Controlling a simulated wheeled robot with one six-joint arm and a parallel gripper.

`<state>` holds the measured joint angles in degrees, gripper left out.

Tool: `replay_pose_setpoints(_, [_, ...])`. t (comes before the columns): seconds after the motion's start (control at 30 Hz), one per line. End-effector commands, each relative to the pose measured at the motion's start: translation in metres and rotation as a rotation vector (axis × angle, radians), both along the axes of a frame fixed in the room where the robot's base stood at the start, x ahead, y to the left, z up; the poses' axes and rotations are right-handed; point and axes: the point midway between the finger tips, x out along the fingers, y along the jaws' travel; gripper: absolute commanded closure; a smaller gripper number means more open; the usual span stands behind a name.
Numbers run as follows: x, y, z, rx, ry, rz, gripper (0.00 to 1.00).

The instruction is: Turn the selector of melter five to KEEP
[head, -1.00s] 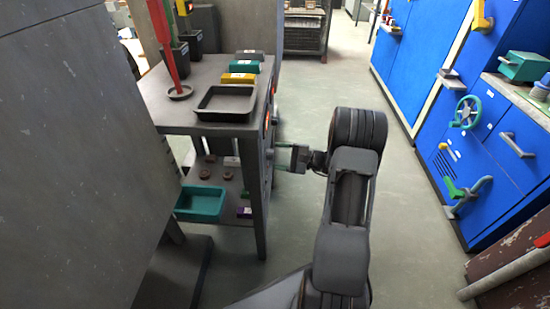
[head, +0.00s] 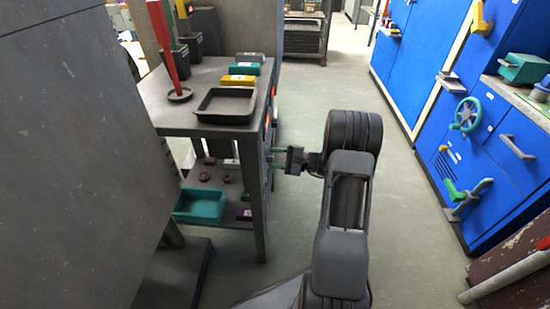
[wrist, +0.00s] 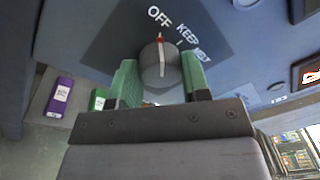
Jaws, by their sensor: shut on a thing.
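The selector (wrist: 158,68) is a grey round knob with a white line and a red tip, on a dark plate in the wrist view. Its red tip points up at the OFF mark (wrist: 160,16). The KEEP mark (wrist: 187,33) is to the right of the tip, with a further mark, probably HOT, beyond it. My gripper (wrist: 160,80) has its green fingers on both sides of the knob and is shut on it. In the head view my gripper (head: 279,160) reaches left to the panel side of the grey bench; the selector is hidden there.
The grey bench (head: 190,122) carries a black tray (head: 226,118) and several coloured boxes. A teal bin (head: 200,206) is on its lower shelf. Blue cabinets (head: 490,150) with a green wheel (head: 466,114) stand at right. The floor between is clear.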

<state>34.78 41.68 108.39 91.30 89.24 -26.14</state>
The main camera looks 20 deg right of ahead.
Motion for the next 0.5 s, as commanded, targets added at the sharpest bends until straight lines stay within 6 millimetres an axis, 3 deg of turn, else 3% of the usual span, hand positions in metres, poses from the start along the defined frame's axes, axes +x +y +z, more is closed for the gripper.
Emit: replay_pose_setpoints(0.5, [0.0002, -0.0001, 0.0053, 0.067, 0.118, 0.0, 0.81])
